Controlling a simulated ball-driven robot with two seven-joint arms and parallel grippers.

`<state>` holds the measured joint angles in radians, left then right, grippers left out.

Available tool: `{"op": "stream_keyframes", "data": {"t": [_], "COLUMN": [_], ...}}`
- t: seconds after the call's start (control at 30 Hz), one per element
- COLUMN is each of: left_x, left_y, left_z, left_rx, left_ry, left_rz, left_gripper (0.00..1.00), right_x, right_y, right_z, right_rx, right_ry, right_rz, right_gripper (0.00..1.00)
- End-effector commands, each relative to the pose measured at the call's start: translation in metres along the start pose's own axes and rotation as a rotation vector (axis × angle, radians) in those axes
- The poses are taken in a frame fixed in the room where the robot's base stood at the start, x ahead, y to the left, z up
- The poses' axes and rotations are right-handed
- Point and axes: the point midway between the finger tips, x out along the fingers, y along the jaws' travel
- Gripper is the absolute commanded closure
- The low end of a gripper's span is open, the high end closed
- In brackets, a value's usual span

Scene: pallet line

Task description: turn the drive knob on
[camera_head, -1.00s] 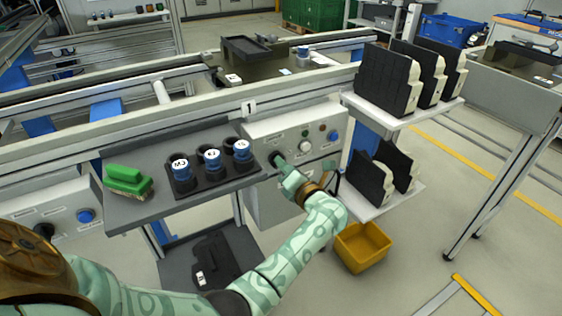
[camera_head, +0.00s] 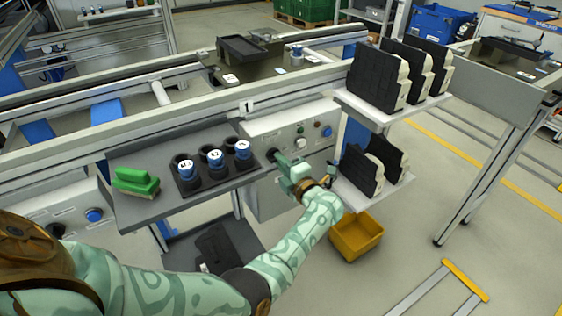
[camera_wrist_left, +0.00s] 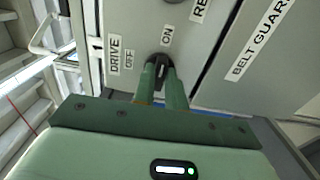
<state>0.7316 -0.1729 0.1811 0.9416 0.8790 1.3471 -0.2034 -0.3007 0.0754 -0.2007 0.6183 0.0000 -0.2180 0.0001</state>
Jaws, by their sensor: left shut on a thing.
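The drive knob (camera_wrist_left: 158,58) is a round black knob on the grey control panel (camera_head: 294,140). In the left wrist view, labels DRIVE, OFF and ON stand by it, OFF to its left and ON just above it to the right. A pale mark shows on the knob, but I cannot tell surely which label it points to. My left gripper (camera_wrist_left: 161,82) is shut on the knob, one green finger on each side. In the head view my left gripper (camera_head: 279,163) reaches the panel's lower left and mostly hides the knob. My right gripper is not in view.
A shelf (camera_head: 135,208) left of the panel carries a green brush (camera_head: 135,181) and a black holder with blue-banded cups. Racks of black parts (camera_head: 376,75) stand to the right. A yellow bin (camera_head: 355,238) is below. A BELT GUARD label (camera_wrist_left: 258,40) is near the knob.

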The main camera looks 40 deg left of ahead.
Motion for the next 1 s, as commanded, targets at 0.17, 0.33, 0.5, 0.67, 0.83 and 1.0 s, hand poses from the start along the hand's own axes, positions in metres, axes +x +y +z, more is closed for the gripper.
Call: {"op": "stream_keyframes", "data": {"t": [0.17,0.33,0.5,0.67,0.83,1.0], "left_x": [-0.0011,-0.0011,-0.0011,-0.0008,-0.0004,-0.0012], "left_y": [-0.0010,-0.0014,-0.0015,-0.0012,-0.0007,-0.0002], "left_z": [0.0007,0.0007,0.0007,0.0004,0.0002,-0.0004], "left_rx": [0.020,0.023,0.023,0.022,0.020,0.020], "left_ry": [-0.003,-0.003,-0.003,-0.002,-0.001,0.000], "left_rz": [-0.002,-0.002,-0.002,-0.002,-0.001,-0.001], "left_gripper": [1.00,1.00,1.00,0.65,0.65,0.65], "right_x": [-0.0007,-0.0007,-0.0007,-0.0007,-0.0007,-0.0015], "right_y": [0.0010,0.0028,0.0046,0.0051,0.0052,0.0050], "right_z": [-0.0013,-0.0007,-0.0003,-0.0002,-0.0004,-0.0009], "right_rx": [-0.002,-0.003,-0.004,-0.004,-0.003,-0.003], "right_ry": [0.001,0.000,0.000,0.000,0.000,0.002], "right_rz": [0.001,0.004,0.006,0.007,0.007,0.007], "right_gripper": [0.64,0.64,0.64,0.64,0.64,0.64]}}
